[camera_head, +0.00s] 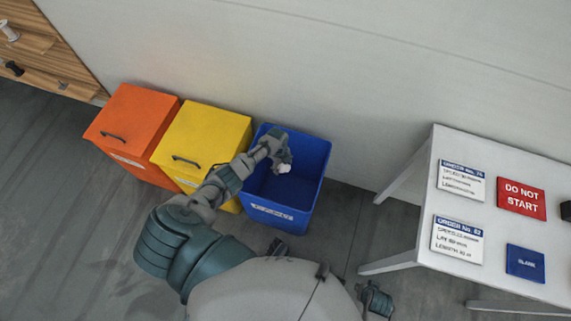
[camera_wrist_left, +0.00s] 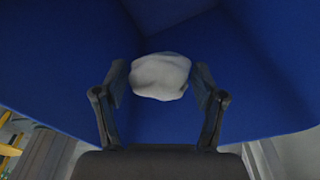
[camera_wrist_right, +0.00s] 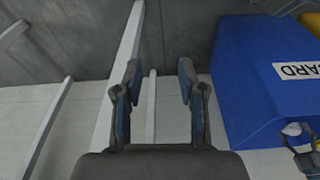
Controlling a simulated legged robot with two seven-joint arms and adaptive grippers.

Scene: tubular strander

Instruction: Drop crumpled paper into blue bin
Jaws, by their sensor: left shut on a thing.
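The crumpled paper (camera_head: 284,168) is a small white lump. My left gripper (camera_head: 282,161) is shut on it and holds it over the open top of the blue bin (camera_head: 311,187). In the left wrist view the paper (camera_wrist_left: 160,78) sits between the two fingers, with the bin's blue walls (camera_wrist_left: 60,60) around it. My right gripper (camera_wrist_right: 159,82) is open and empty in the right wrist view. It is outside the bin, whose labelled side (camera_wrist_right: 245,80) shows at the right of that view.
A yellow bin (camera_head: 208,135) and an orange bin (camera_head: 135,120), both lidded, stand left of the blue bin along the wall. A white table (camera_head: 440,255) with order cards and a red sign (camera_head: 521,198) stands at the right. Bare floor lies between blue bin and table.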

